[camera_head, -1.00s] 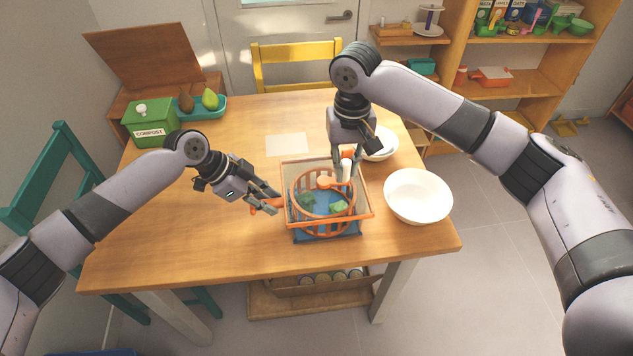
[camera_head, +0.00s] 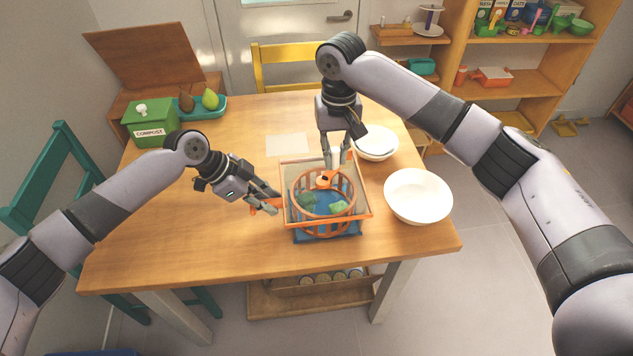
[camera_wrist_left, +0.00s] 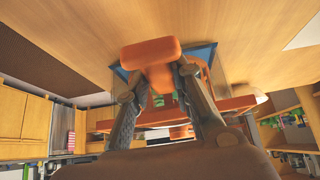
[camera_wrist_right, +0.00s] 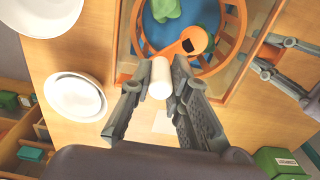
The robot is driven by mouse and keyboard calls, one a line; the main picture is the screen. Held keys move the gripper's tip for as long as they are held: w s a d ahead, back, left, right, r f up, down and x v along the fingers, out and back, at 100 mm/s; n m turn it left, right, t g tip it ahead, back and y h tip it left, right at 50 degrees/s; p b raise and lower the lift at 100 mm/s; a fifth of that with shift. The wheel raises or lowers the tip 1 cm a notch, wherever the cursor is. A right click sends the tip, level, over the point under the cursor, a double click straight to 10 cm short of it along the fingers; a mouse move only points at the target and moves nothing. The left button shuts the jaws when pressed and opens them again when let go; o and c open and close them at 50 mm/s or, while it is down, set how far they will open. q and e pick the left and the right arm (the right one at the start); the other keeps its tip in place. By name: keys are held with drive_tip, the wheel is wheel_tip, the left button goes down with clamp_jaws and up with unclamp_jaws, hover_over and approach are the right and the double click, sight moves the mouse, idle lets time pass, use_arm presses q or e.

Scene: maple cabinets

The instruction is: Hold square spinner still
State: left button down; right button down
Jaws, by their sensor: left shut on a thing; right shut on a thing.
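The square spinner (camera_head: 346,219) stands on the table, with clear walls, an orange rim and a blue base. Inside is a round orange basket (camera_head: 322,214) with green leafy pieces (camera_head: 338,206). My left gripper (camera_head: 266,206) is shut on the orange side handle (camera_wrist_left: 150,50) at the spinner's left. My right gripper (camera_head: 335,164) is over the spinner's far side, shut on the white knob (camera_wrist_right: 159,78) of the orange crank (camera_wrist_right: 190,42). The fingers mostly hide the knob in the head view.
Two white bowls (camera_head: 418,197) (camera_head: 376,143) stand right of the spinner. A pale sheet (camera_head: 288,144) lies behind it. A green compost box (camera_head: 150,122) and a teal tray (camera_head: 205,107) with pears are at the back left. The table's left and front are clear.

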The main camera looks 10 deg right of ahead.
drive_tip(key=shift+w+a, duration=0.5)
drive_tip(key=shift+a, duration=0.25)
drive_tip(key=shift+w+a, duration=0.1)
drive_tip(key=shift+a, duration=0.8)
drive_tip(key=shift+s+a, duration=0.25)
drive_tip(key=shift+a, duration=0.55)
drive_tip(key=shift+s+a, duration=0.5)
drive_tip(key=shift+a, duration=0.15)
drive_tip(key=shift+s+a, duration=0.55)
drive_tip(key=shift+s, duration=0.3)
drive_tip(key=shift+s+a, duration=0.1)
drive_tip(key=shift+s, duration=0.9)
